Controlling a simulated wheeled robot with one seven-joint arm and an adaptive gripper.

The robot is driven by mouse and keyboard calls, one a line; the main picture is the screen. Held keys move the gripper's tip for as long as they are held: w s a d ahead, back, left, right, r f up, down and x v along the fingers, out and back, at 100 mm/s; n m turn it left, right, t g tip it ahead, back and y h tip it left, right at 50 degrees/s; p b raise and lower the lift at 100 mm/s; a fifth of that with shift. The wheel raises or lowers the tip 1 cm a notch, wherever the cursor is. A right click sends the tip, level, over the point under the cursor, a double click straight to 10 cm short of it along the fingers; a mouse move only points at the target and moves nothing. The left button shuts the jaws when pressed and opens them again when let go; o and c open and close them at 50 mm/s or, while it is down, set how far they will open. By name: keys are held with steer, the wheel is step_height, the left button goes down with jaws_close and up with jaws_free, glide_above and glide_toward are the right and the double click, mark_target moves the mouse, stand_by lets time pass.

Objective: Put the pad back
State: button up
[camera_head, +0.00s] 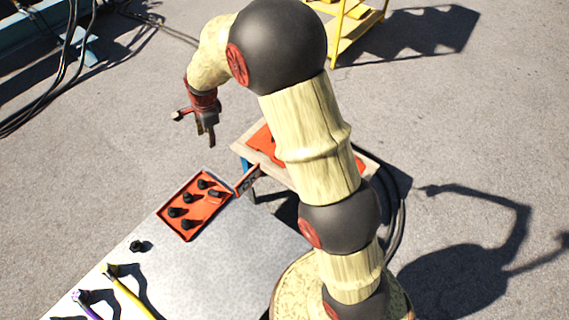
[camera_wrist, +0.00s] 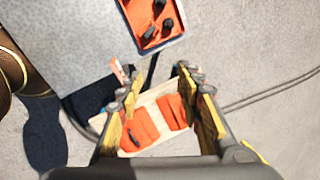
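Orange pad-like pieces lie on a small wooden-topped stand, whose bare top shows in the wrist view (camera_wrist: 163,92). One orange piece (camera_wrist: 173,112) is on the right; another (camera_wrist: 140,127) is on the left, with a dark mark or item at its edge. I cannot tell which one is the task's pad. In the head view the stand (camera_head: 243,150) is partly hidden behind my arm, with some orange (camera_head: 262,139) showing. My gripper (camera_head: 207,138) hangs in the air beyond the stand's left corner. In the wrist view its fingers (camera_wrist: 163,105) are spread, with nothing visible held between them.
A grey table (camera_head: 240,250) carries an orange tray (camera_head: 197,222) with several black parts. A loose black part (camera_head: 141,246) and yellow-handled tool (camera_head: 130,291) lie nearby.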

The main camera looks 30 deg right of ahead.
steer(key=s+d+r+n+t, duration=0.15)
steer(key=s+r+n, duration=0.25)
steer(key=s+r, duration=0.45)
steer(key=s+d+r+n, duration=0.3)
steer(key=s+r+n, duration=0.1)
steer(key=s+r, duration=0.4)
steer(key=s+d+r+n, duration=0.1)
steer(key=s+n, duration=0.2)
steer(key=s, duration=0.3)
steer(key=s+d+r+n+t, duration=0.1)
steer(key=s+r+n, duration=0.1)
steer(key=s, duration=0.5)
steer(key=s+d+r+n+h, duration=0.1)
steer(key=s+d+r+n, duration=0.1)
steer(key=s+n, duration=0.2)
steer(key=s, duration=0.2)
steer(key=shift+s+r, duration=0.15)
steer(key=shift+s, duration=0.2)
steer(key=shift+t, duration=0.25)
